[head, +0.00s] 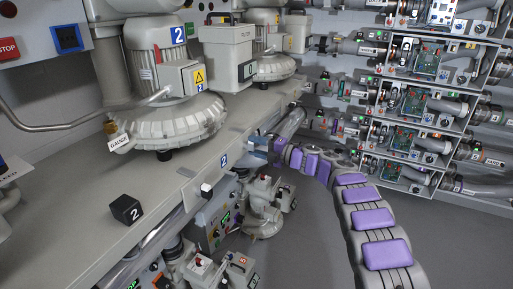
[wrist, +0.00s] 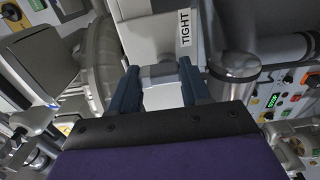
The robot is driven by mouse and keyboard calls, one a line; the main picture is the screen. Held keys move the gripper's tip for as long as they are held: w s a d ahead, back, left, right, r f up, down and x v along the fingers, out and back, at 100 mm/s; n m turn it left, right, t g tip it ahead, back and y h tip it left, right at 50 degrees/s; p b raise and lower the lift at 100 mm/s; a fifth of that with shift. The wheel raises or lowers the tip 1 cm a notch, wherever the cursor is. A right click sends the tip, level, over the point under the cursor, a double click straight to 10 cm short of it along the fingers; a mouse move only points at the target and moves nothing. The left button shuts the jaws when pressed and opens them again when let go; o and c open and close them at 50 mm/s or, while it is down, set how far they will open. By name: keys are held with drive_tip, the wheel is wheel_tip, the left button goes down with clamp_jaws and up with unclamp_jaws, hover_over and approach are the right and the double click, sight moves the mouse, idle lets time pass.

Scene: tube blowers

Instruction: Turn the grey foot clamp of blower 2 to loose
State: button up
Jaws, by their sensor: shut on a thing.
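Blower 2 (head: 170,120), a pale grey finned blower with a blue "2" plate on its motor, stands on the bench in the head view. My gripper (head: 266,146) is at the bench's front edge, right of the blower, beside a small blue "2" plate. In the wrist view my gripper (wrist: 158,88) has its two dark blue fingers on either side of a grey part, the foot clamp (wrist: 160,72), and is shut on it. A white "TIGHT" label (wrist: 185,28) stands sideways just above the right finger. The clamp's far end and lower part are hidden by my gripper.
The grey bench (head: 90,215) carries a black "2" cube (head: 126,209) and a grey filter box (head: 228,55). A silver cylinder (wrist: 235,62) is close to the right finger. Control panels are below the bench; racks of tubes (head: 420,100) fill the right. Grey floor is open.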

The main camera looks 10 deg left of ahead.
drive_tip(key=o, duration=0.9)
drive_tip(key=shift+f, duration=0.25)
drive_tip(key=shift+o, duration=0.8)
drive_tip(key=shift+r, duration=0.15)
drive_tip(key=p+v, duration=0.3)
drive_tip(key=v, duration=1.4)
drive_tip(key=shift+d, duration=0.2)
